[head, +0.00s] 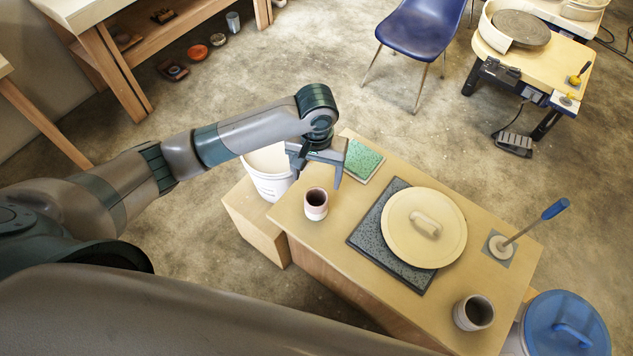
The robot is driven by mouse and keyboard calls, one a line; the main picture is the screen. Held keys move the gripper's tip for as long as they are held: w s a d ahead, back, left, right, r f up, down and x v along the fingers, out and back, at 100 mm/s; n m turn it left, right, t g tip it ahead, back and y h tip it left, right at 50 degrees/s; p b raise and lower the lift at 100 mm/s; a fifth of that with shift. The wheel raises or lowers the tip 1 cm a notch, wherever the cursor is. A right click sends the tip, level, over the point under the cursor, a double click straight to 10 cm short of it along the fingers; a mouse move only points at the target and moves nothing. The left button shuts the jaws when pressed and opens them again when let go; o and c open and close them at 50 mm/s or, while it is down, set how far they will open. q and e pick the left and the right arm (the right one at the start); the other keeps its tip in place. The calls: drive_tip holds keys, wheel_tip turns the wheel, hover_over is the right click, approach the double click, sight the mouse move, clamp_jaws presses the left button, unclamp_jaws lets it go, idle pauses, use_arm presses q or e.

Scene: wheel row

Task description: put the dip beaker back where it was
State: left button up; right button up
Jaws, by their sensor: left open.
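A small pinkish cup (316,205) with a dark inside stands upright on the wooden table near its left end; it looks like the dip beaker. A second, greyish cup (473,313) stands upright at the table's near right corner. My left gripper (314,176) is open, its fingers pointing down, just above and behind the pinkish cup in the picture. Nothing shows between its fingers, and it looks apart from the cup. My right gripper is out of view.
The table (335,245) also bears a green tile (362,161), a dark slab (368,240) under a round lid (400,235), and a blue-handled tool (530,226). A white bucket (268,185) stands left on a wooden box (255,228); a blue-lidded bucket (565,318) stands right.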

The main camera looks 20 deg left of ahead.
use_arm(q)
drive_tip(key=shift+r, duration=0.3)
drive_tip(key=shift+f, duration=0.1)
idle(0.5)
